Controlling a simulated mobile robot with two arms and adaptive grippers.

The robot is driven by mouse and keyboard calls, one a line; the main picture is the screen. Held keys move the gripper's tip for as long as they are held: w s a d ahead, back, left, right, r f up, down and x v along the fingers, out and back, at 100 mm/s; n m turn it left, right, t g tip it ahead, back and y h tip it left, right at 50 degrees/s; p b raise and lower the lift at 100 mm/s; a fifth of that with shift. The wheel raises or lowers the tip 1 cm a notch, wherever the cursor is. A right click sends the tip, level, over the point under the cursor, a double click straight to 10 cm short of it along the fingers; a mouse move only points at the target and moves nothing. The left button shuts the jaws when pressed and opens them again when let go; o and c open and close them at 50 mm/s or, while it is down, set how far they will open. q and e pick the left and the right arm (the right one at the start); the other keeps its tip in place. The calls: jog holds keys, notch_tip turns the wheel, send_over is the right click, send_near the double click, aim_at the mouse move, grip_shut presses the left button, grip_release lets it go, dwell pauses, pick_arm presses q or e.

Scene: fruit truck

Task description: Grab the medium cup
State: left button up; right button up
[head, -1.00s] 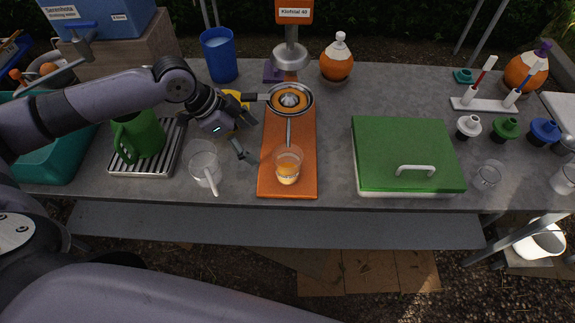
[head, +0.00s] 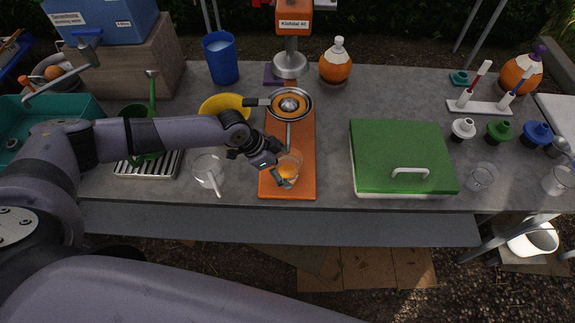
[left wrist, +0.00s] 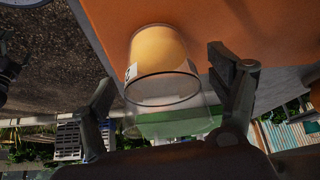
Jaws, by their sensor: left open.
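A clear cup with orange juice in it (head: 292,164) stands upright on the orange base of the juicer (head: 290,130). I take it to be the medium cup. My left gripper (head: 283,182) is at the cup's near left side and partly covers it. In the left wrist view the cup (left wrist: 160,60) lies between the two spread fingers of the left gripper (left wrist: 166,84), with a visible gap at the sides. The gripper is open and holds nothing. My right gripper is in no view.
A clear measuring cup with a handle (head: 208,170) stands left of the orange base. A yellow bowl (head: 224,102) is behind my left wrist. A green-lidded box (head: 400,145) is to the right. More clear cups (head: 482,177) stand at the far right.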

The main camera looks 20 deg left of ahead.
pick_arm(q)
jog(key=shift+x, duration=1.15)
jog(key=shift+c, duration=0.4)
jog(key=c, duration=1.1)
jog(key=shift+r, duration=0.1)
